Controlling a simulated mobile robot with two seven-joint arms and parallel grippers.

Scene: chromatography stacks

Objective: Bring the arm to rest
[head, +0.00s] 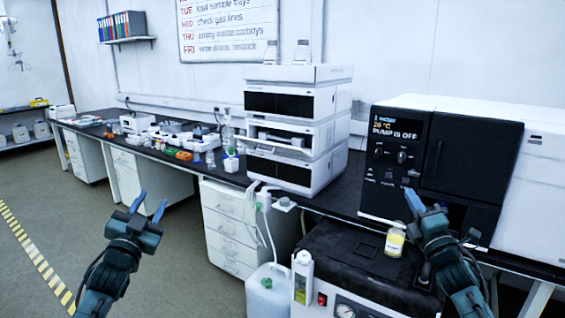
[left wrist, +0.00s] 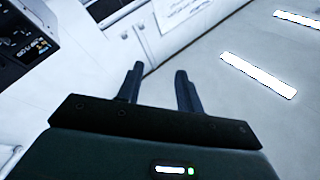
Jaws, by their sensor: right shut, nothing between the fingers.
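My left gripper (head: 149,203) is raised over the open floor at the left of the head view, with its blue-tipped fingers spread and nothing between them. The left wrist view also shows its two dark fingers (left wrist: 160,88) apart and empty, with wall and ceiling lights behind. My right gripper (head: 415,199) is in front of the black instrument (head: 475,150), at the right of the head view. It is shut and holds nothing. Whether it touches the instrument cannot be told.
A small yellow-labelled jar (head: 395,240) appears just left of my right gripper, above the black-topped unit (head: 345,250). The white module stack (head: 295,125) stands on the dark bench (head: 228,180). A white jug (head: 268,295) stands below.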

